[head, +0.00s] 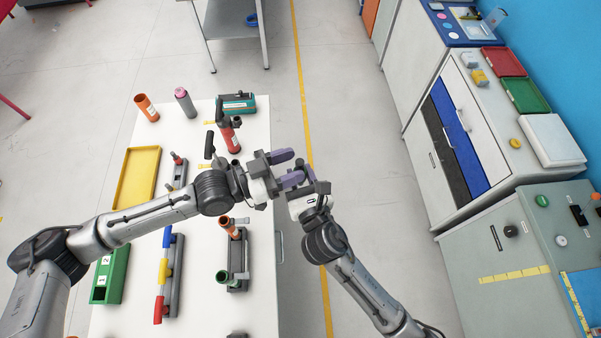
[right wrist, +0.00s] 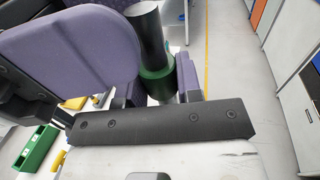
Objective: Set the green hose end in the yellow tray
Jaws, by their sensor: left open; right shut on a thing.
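The green hose end (right wrist: 157,84), a dark cylinder with a green collar, is held in my right gripper between purple fingers in the right wrist view. In the head view my right gripper (head: 307,179) is beside the table's right edge, and the hose end is mostly hidden there. My left gripper (head: 287,167) is open, its purple fingers pointing right, close to my right gripper. I cannot tell whether the left fingers touch the hose end. The yellow tray (head: 137,178) lies empty on the left of the table, away from both grippers.
The white table (head: 205,290) also holds a grey stand with orange and green parts (head: 238,262), a red-yellow-blue bar (head: 165,275), a green bin (head: 109,274) and a red upright pump (head: 229,135). Cabinets (head: 465,130) stand right, across open floor.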

